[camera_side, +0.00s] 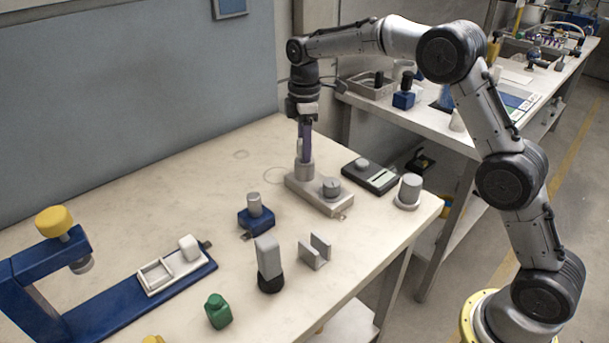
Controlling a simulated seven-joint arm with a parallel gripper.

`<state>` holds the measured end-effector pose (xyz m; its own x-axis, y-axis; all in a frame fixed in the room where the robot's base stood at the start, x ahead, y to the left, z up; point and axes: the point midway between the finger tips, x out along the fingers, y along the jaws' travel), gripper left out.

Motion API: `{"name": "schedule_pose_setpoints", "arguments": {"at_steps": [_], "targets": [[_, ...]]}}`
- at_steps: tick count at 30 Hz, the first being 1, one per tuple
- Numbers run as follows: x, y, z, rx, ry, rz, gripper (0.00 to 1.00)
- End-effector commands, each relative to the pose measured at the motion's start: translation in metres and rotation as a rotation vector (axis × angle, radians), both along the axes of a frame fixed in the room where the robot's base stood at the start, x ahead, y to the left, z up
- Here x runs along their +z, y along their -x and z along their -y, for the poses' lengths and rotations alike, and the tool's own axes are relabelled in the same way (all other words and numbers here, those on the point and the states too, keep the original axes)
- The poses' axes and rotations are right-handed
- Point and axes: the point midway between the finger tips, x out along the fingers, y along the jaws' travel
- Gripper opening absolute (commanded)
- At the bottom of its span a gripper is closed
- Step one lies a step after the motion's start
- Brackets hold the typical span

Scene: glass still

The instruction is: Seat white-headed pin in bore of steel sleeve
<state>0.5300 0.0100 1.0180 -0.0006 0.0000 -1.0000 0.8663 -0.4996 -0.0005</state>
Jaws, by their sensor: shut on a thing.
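My gripper (304,143) points straight down over the back part of the table. It is shut on a small pale thing, apparently the white-headed pin (299,147), mostly hidden by the fingers. Directly below stands a grey upright cylinder, apparently the steel sleeve (304,171), on a light base plate (313,199). The fingertips are at or just above the sleeve's top. I cannot tell whether the pin is inside the bore or how deep. A shorter, wider grey cylinder (331,188) sits on the same plate, to the right.
A blue block with a grey cylinder (256,213), a grey-white upright block (268,258) and a slotted block (314,251) stand in front. The table's left back is clear.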

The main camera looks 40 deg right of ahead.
Motion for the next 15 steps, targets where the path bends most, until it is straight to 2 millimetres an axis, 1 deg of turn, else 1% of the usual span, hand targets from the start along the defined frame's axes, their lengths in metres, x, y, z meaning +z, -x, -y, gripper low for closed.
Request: {"name": "schedule_pose_setpoints", "arguments": {"at_steps": [15], "targets": [[-0.0062, -0.0001, 0.0000, 0.000, 0.000, 0.001, 0.00]]}}
